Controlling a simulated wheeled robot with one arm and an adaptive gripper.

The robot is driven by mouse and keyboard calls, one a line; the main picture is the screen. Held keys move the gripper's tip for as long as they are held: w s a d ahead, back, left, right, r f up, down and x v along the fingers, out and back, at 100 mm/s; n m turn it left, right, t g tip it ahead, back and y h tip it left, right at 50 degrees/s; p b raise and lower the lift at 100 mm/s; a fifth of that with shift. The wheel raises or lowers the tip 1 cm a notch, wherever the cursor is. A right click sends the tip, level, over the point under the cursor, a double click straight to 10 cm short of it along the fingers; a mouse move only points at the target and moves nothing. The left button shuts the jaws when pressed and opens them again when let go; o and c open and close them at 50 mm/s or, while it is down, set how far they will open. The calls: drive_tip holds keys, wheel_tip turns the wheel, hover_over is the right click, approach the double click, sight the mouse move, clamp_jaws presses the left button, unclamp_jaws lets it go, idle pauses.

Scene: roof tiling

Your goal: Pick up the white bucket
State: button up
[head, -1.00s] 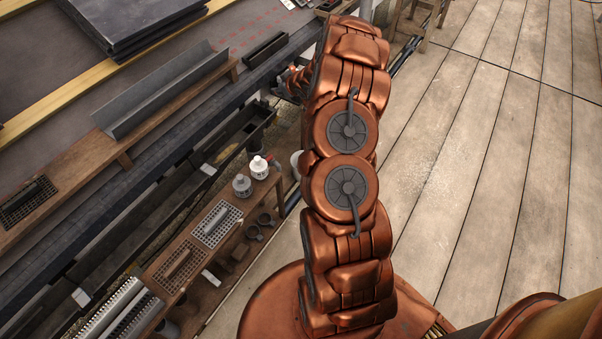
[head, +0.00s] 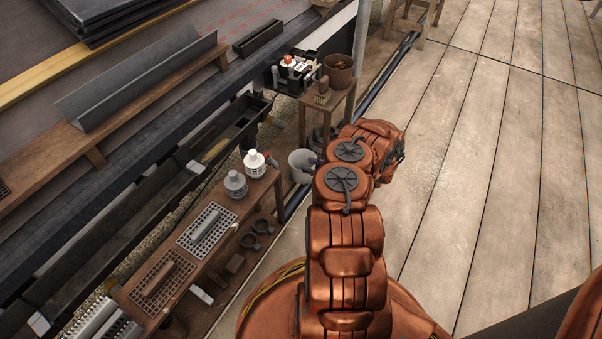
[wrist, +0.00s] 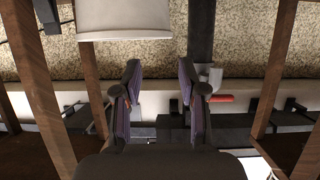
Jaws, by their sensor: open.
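The white bucket (head: 301,164) stands low between the long wooden bench and a small wooden stand in the head view. Part of the bucket (wrist: 124,20) also shows at the top of the wrist view, left of centre, cut off by the upper edge. My gripper (wrist: 158,88) is open and empty, with both dark fingers spread. The bucket lies beyond the fingertips, and a gap shows between them. In the head view my gripper is mostly hidden behind my arm.
The wooden bench (head: 190,228) holds a white bottle (head: 254,165), a grey bottle (head: 236,185) and mesh panels. The small stand (head: 325,118) carries a brown pot (head: 338,72). Wooden legs flank both sides in the wrist view. The plank floor (head: 490,150) at right is clear.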

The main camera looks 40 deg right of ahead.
sight(296, 169)
drive_tip(key=shift+w+a+f+y+b, duration=0.15)
drive_tip(key=shift+w+a+f+b, duration=0.25)
drive_tip(key=shift+f, duration=0.3)
drive_tip(key=shift+w+a+f+y+b, duration=0.15)
drive_tip(key=shift+w+a+f+b, duration=0.15)
drive_tip(key=shift+w+f+b, duration=0.3)
drive_tip(key=b+x, duration=0.2)
drive_tip(key=x, duration=0.1)
drive_tip(key=shift+w+a+f, duration=0.15)
drive_tip(key=shift+w+f, duration=0.1)
drive_tip(key=shift+f, duration=0.1)
drive_tip(key=shift+w+a, duration=0.1)
drive_tip(key=shift+w, duration=0.25)
drive_tip(key=shift+c, duration=0.2)
clamp_jaws()
